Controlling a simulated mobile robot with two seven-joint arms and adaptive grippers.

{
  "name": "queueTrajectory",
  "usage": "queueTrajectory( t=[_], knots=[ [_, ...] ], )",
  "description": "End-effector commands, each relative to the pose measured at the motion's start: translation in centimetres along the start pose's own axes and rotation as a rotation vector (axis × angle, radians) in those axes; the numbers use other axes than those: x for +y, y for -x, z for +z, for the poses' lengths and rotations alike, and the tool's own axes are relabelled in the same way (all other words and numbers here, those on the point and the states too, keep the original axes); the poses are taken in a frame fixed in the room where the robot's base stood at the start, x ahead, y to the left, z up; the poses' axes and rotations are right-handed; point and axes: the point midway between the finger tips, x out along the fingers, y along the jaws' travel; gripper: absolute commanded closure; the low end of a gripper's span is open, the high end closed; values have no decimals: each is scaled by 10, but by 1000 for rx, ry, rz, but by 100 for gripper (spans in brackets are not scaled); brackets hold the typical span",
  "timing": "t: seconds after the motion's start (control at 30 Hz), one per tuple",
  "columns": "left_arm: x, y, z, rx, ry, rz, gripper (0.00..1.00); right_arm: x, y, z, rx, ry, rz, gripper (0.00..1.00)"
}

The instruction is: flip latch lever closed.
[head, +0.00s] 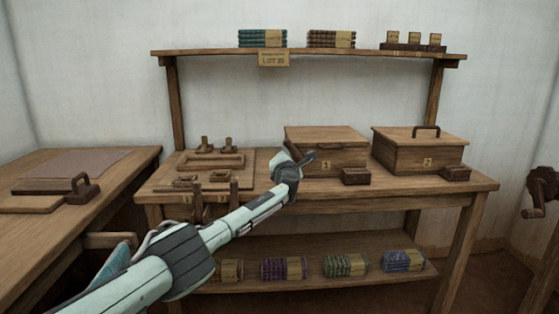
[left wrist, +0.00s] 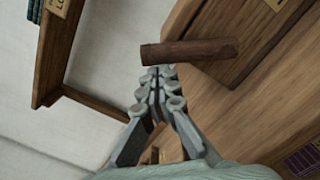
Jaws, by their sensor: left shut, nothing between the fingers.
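The wooden box marked 1 (head: 345,158) stands on the bench with its lid down. My left gripper (head: 303,161) is at the left part of its front, shut and empty. In the left wrist view the closed fingertips (left wrist: 158,76) are right beside a dark brown bar (left wrist: 190,51), which looks like the latch lever. The bar sticks out from the box's wooden face. I cannot tell whether the fingertips touch it. In the head view my gripper mostly hides this spot. My right gripper is in neither view.
Box 2 (head: 415,155) with a top handle stands to the right. Dark blocks (head: 356,177) sit at the front of the bench. A wooden board with pegs (head: 215,163) is on the left. A shelf (head: 370,54) runs above; cloth bundles (head: 345,265) lie below.

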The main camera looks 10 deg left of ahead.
Motion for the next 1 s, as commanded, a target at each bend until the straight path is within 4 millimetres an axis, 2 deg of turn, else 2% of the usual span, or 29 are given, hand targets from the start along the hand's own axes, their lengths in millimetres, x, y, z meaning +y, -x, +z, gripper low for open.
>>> queueTrajectory(
  t=[0.03,0.3,0.6,1.0],
  knots=[
    [2,-1,7,0,-2,0,100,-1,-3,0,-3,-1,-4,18],
    [2,-2,23,-1,1,0,100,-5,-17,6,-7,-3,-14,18],
    [1,-2,36,-1,2,-1,100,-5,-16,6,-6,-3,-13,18],
    [0,-2,42,0,2,0,100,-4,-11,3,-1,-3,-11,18]
  ],
)
